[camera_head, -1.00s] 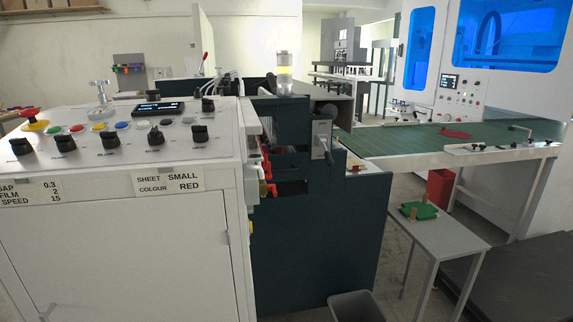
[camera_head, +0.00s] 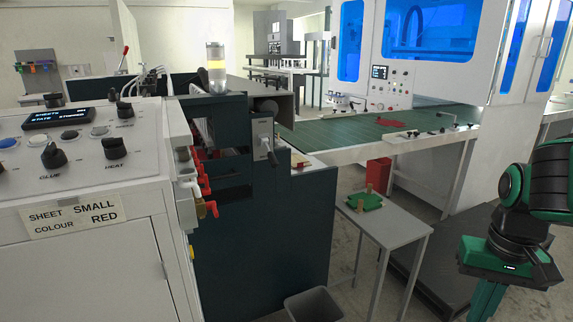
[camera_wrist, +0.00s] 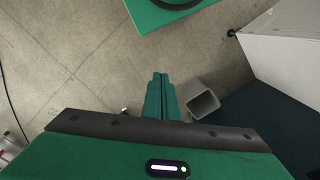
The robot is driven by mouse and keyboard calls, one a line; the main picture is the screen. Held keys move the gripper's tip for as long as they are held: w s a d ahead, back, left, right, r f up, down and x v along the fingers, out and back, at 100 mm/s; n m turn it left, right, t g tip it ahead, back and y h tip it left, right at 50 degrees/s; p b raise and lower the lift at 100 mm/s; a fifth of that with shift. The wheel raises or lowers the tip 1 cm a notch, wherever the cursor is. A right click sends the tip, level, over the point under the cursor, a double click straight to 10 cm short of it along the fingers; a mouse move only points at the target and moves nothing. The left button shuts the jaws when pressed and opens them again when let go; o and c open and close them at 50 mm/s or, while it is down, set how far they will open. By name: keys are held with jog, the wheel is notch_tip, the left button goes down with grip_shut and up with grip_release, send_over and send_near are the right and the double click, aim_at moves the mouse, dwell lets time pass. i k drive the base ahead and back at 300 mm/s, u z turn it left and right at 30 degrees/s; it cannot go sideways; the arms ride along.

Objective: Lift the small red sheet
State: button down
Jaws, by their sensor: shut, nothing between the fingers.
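The small red sheet (camera_head: 389,123) lies on the green belt (camera_head: 340,130) of the machine, in the upper middle of the head view. It looks flat and roughly shaped at this distance. My gripper (camera_head: 486,302) hangs at the lower right of the head view, pointing down, well to the near side of the belt and apart from the sheet. The wrist view shows the two green fingers (camera_wrist: 159,80) closed together over the bare floor with nothing between them. The sheet does not show in the wrist view.
A control cabinet labelled SMALL and RED (camera_head: 75,218) stands at left beside the dark machine body (camera_head: 265,235). A small grey table (camera_head: 395,228) holds a green block (camera_head: 364,202). A grey bin (camera_head: 318,306) stands on the floor; a red bin (camera_head: 378,172) is under the belt.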

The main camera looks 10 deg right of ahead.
aim_at(297, 160)
jog(key=z, duration=0.25)
jog(key=i, duration=1.65)
jog(key=u, duration=0.4)
